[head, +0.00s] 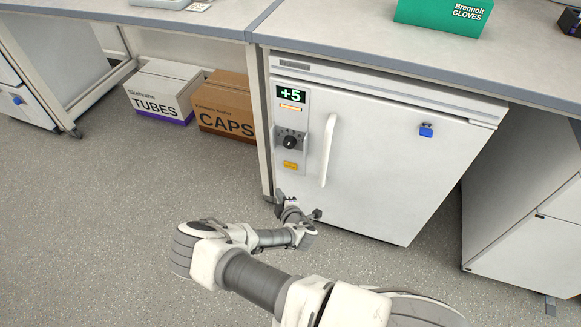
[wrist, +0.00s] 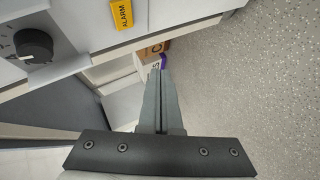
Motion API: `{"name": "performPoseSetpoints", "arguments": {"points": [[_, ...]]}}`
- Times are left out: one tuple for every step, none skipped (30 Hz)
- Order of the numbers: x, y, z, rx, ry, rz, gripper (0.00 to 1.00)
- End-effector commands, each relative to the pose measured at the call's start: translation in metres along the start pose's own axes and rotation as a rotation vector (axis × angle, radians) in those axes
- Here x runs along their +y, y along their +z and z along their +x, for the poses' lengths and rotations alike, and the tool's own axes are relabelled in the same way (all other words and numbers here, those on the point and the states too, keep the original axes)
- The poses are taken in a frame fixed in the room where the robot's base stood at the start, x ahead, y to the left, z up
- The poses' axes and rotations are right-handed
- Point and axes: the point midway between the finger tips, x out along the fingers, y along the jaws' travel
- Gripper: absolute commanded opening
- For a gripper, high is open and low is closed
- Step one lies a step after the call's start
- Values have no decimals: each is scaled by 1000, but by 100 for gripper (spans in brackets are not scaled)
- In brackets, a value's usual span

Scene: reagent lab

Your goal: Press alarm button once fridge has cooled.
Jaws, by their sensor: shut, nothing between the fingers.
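The white fridge (head: 385,155) stands under the bench with its door closed. Its display (head: 291,95) reads +5 in green, with a lit orange bar below it. Under that is a black dial (head: 290,143), which also shows in the wrist view (wrist: 33,45). The yellow alarm button (head: 290,166) is below the dial; the wrist view shows its ALARM lettering (wrist: 122,14). My gripper (wrist: 162,75) is shut and empty. In the head view it is low in front of the fridge's left side, below the alarm button and apart from it.
A white TUBES box (head: 163,93) and a brown CAPS box (head: 226,105) sit under the bench left of the fridge. The fridge's white handle (head: 328,150) stands out right of the panel. Open grey floor (head: 100,220) lies to the left.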

Motion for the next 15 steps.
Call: {"name": "performPoseSetpoints", "arguments": {"points": [[0,0,0,-1,0,1,0],[0,0,0,-1,0,1,0],[0,0,1,-1,0,1,0],[1,1,1,-1,0,1,0],[1,2,2,-1,0,1,0],[2,3,4,-1,1,0,0],[3,4,5,-2,1,0,0],[4,6,7,-2,1,1,0],[6,8,11,-2,1,1,0],[8,10,13,-2,1,1,0],[10,12,16,-2,1,1,0],[13,16,20,-3,1,1,0],[15,18,23,-3,2,0,0],[17,20,26,-2,2,0,0],[20,23,31,-1,2,2,0]]}}
